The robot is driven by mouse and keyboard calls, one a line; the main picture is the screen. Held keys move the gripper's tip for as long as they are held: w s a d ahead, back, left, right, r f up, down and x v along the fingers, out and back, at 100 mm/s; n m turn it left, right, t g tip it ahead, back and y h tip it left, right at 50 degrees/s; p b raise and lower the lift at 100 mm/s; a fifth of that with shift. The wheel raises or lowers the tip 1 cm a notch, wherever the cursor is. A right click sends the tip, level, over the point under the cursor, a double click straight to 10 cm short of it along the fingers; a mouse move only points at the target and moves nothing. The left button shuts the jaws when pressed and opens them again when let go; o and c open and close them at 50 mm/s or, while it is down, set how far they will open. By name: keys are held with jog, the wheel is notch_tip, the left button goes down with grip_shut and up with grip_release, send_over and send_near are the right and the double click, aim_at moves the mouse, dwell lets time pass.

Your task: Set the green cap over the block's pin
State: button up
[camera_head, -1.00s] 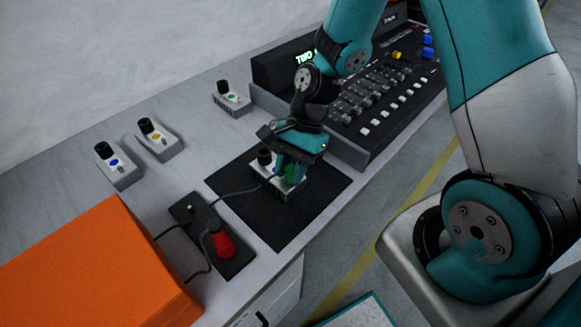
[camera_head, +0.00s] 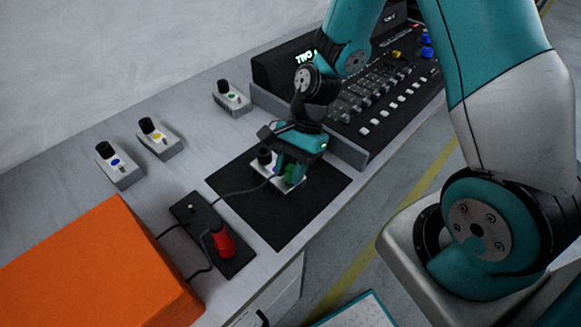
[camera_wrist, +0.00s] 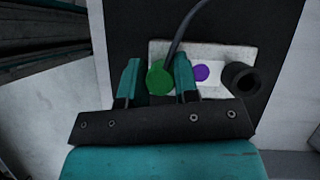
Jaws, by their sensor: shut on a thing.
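My gripper (camera_head: 285,168) is shut on the green cap (camera_head: 291,173), low over the pale block (camera_head: 296,187). In the wrist view, the green cap (camera_wrist: 159,78) sits between my two fingers (camera_wrist: 158,68), over the left part of the block (camera_wrist: 210,52). The block also carries a purple dot (camera_wrist: 201,73) and a black upright cylinder (camera_wrist: 240,77). The pin is hidden from both views. I cannot tell whether the cap is around it or just above it. A dark cable runs to the cap.
The block rests on a black mat (camera_head: 244,213). A black base with a red part (camera_head: 223,241) stands left of the mat, with cables. An orange box (camera_head: 95,270) is front left. Several similar blocks (camera_head: 160,140) stand behind. A mixing console (camera_head: 375,100) is right.

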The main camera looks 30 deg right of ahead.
jog(key=shift+f, duration=0.25)
jog(key=o, duration=1)
jog(key=p+v, duration=0.1)
jog(key=v, duration=1.6)
jog(key=shift+d+r+p, duration=0.1)
jog(key=shift+r+p, duration=0.1)
jog(key=shift+p, duration=0.1)
jog(key=s+a+r+n+t, duration=0.1)
jog(key=s+a+r+n, duration=0.2)
jog(key=s+a+n, duration=0.1)
jog(key=s+a+r+n+t, duration=0.1)
jog(key=s+a+r+n, duration=0.2)
jog(key=s+n, duration=0.4)
jog(key=s+a+r+n+t+h, duration=0.1)
jog(key=s+a+r+n, duration=0.2)
jog(key=s+a+n, duration=0.2)
jog(key=shift+s+r+n, duration=0.1)
jog(key=shift+s+n, duration=0.05)
jog(key=shift+n, duration=0.7)
jog(key=shift+s+r+n, duration=0.1)
jog(key=shift+r+n, duration=0.05)
jog(key=shift+n, duration=0.7)
